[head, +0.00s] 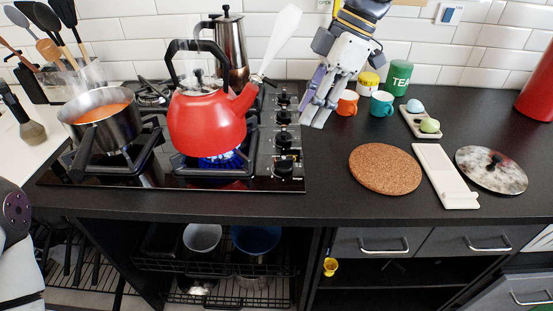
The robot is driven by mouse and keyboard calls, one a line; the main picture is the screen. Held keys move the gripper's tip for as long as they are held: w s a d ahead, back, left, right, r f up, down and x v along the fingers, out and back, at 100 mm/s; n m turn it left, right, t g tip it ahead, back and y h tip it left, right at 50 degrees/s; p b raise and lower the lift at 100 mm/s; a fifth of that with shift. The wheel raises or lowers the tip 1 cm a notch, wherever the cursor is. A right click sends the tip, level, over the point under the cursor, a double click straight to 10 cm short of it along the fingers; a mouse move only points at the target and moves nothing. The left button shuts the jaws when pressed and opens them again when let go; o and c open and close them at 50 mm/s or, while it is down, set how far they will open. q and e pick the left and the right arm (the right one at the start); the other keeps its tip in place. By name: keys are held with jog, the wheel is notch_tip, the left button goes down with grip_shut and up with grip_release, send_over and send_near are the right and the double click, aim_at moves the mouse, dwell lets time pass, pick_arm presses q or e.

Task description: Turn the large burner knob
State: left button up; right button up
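Several black burner knobs stand in a column along the right side of the gas hob (110,180), including a front knob (283,167) and a middle knob (283,140). I cannot tell for sure which is the large burner knob. My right gripper (311,120) points down just right of the upper knobs, apart from the front knob. Its fingers look close together, but the angle hides whether they are open or shut. Nothing shows held in it. A blue flame (222,159) burns under the red kettle (206,125). My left gripper is out of view.
A steaming pot of orange soup (98,116) and a moka pot (230,50) stand on the hob. Cups (381,104), a tea canister (398,78), a cork mat (385,168), a white rest (442,175) and a lid (491,170) lie right of the gripper.

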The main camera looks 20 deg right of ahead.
aim_at(285, 157)
jog(key=x, duration=1.1)
jog(key=shift+w+f, duration=0.15)
jog(key=shift+c, duration=0.2)
